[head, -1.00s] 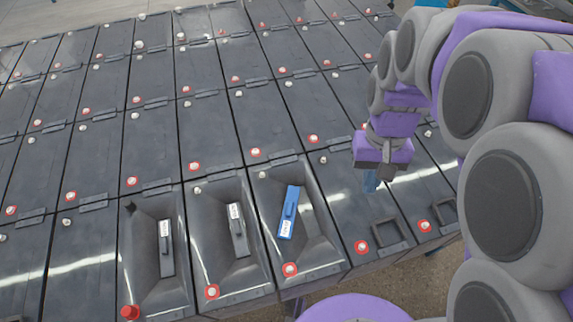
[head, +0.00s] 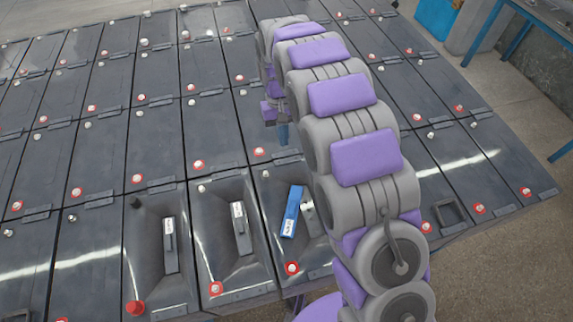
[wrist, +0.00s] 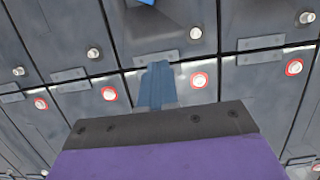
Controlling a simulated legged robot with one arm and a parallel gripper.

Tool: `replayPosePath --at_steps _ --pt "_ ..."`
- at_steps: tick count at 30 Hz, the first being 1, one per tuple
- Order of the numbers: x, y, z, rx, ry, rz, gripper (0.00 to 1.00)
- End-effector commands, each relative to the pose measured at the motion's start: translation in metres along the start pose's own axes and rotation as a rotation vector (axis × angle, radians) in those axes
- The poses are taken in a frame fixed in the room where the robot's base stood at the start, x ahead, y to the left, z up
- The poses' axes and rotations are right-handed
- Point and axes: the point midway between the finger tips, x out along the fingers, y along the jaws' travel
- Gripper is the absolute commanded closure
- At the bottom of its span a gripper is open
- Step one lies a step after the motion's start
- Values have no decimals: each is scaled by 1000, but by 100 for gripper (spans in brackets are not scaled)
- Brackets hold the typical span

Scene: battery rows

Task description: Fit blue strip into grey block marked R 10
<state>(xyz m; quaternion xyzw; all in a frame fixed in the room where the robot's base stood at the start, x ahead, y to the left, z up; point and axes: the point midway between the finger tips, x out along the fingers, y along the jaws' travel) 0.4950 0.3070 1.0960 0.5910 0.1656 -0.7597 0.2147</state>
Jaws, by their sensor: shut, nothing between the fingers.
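The blue strip (head: 292,211) with a white label lies tilted in the recessed battery right of centre in the front row. Two grey blocks with white labels lie in recesses to its left, a nearer one (head: 240,228) and a farther one (head: 170,245). The label writing is too small to read, so I cannot tell which is R 10. My gripper (head: 282,133) hangs above the batteries behind the blue strip, apart from it. Its blue fingers are shut and empty, as also shows in the wrist view (wrist: 157,85). A blue edge (wrist: 147,2) shows at that view's top.
Rows of dark batteries (head: 215,133) with red-ringed and white terminals fill the area. My arm hides several at centre right. A square frame (head: 446,214) lies on a battery at the right. Floor shows beyond the right edge, with a blue bin (head: 437,18) at the back.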

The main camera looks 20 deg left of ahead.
Motion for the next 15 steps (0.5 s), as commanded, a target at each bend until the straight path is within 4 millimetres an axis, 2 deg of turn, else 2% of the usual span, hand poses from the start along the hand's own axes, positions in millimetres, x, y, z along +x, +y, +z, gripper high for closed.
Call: replayPosePath --at_steps 5,15 --pt "18 -1 0 -1 -1 0 100" --pt "84 -4 -3 -1 -5 5 100"
